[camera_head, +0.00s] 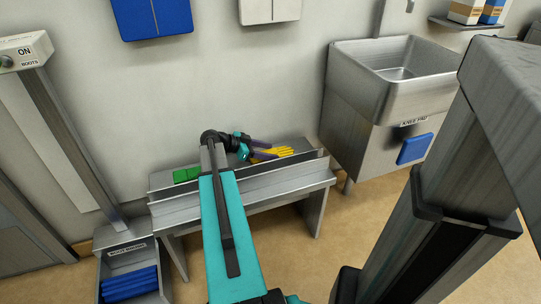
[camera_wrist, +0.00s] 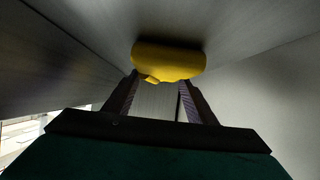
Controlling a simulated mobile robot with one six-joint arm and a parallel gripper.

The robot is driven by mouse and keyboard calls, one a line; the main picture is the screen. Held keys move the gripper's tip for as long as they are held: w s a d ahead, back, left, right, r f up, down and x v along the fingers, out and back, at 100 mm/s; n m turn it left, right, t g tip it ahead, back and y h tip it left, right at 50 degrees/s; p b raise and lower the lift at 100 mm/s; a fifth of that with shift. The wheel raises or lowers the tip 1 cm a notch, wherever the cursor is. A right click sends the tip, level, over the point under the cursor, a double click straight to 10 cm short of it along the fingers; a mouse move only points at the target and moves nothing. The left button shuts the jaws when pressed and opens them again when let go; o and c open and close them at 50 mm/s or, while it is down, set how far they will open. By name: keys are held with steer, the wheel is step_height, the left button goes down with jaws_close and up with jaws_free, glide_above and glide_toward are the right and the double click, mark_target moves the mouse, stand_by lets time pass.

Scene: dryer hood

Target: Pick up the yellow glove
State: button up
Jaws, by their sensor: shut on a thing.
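The yellow glove (camera_head: 277,152) lies low over the grey metal trough bench (camera_head: 235,185), at its right part, with its fingers pointing right. My gripper (camera_head: 262,149) is at the left end of the glove, with its two dark fingers reaching to it. In the wrist view the yellow glove (camera_wrist: 168,60) fills the space at the fingertips of my gripper (camera_wrist: 160,82), and the gripper is shut on it. I cannot tell whether the glove still touches the bench.
A green item (camera_head: 187,174) lies at the bench's left end. A steel sink (camera_head: 395,75) stands to the right, with a blue pad (camera_head: 414,149) on its front. A boot washer (camera_head: 132,272) with blue brushes stands at the lower left. The wall is close behind the bench.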

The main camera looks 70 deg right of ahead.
step_height(320, 180, up, 10)
steer(key=p, duration=0.2)
stand_by(0.7)
steer(key=shift+s, duration=0.1)
stand_by(0.5)
